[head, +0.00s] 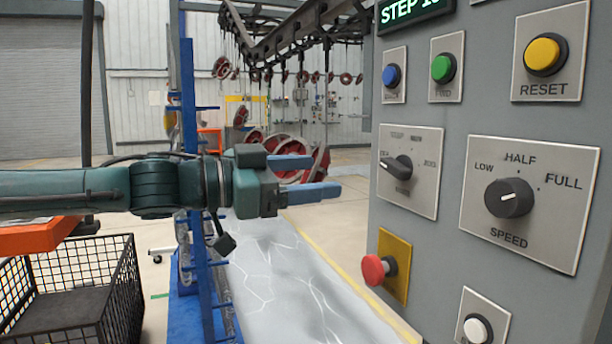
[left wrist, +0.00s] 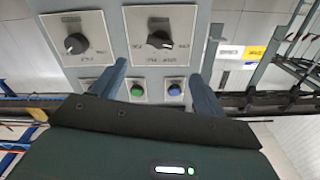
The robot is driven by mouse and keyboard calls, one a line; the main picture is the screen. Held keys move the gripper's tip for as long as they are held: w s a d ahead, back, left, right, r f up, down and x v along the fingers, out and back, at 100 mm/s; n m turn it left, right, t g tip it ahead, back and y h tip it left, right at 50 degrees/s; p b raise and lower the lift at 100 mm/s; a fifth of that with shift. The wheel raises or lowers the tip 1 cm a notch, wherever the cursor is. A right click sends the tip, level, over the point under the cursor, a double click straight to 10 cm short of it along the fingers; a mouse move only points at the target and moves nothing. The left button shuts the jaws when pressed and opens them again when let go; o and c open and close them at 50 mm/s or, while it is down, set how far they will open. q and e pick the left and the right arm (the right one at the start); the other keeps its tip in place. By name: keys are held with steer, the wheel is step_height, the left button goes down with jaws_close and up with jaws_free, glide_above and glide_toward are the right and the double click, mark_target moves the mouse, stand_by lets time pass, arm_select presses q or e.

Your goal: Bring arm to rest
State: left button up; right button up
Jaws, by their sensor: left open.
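My left arm (head: 100,189) reaches in level from the left in the head view. Its gripper (head: 317,177) is open and empty, with the blue fingers pointing right, toward the grey control panel (head: 450,233). In the picture the fingertips stop short of the panel's left edge. In the left wrist view the two fingers (left wrist: 158,72) stand apart, with the panel beyond them. Two black knobs, a green button (left wrist: 138,91) and a blue button (left wrist: 175,89) show there. My right gripper is not in view.
The panel carries a red mushroom button (head: 375,270), a speed knob (head: 509,198), a selector knob (head: 396,168) and a yellow reset button (head: 542,54). A blue post (head: 190,130) stands behind my arm. A black wire basket (head: 125,290) is lower left. An overhead conveyor (head: 290,35) runs behind.

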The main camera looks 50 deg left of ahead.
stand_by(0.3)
arm_select(q)
steer(key=w+d+f+m+g+h, duration=0.2)
steer(key=d+f+g+h, duration=0.1)
steer(key=d+f, duration=0.8)
steer(key=w+d+f+m+g+h, duration=0.1)
steer(key=w+d+f+g+h, duration=0.15)
steer(key=d+f, duration=0.85)
steer(key=s+f+n+t+y, duration=0.1)
steer(key=s+f+n+y, duration=0.4)
steer(key=f, duration=0.6)
steer(key=s+f+n+t+y, duration=0.1)
steer(key=s+f+n+y, duration=0.2)
steer(key=s+f, duration=0.65)
steer(key=w+r+g+p, duration=0.1)
steer(key=p, duration=0.6)
steer(key=w+r+g+y+p, duration=0.1)
steer(key=p, duration=0.7)
steer(key=shift+w+a+m+g+p, duration=0.25)
steer(key=shift+w+a+m+p, duration=0.05)
steer(key=shift+a, duration=0.1)
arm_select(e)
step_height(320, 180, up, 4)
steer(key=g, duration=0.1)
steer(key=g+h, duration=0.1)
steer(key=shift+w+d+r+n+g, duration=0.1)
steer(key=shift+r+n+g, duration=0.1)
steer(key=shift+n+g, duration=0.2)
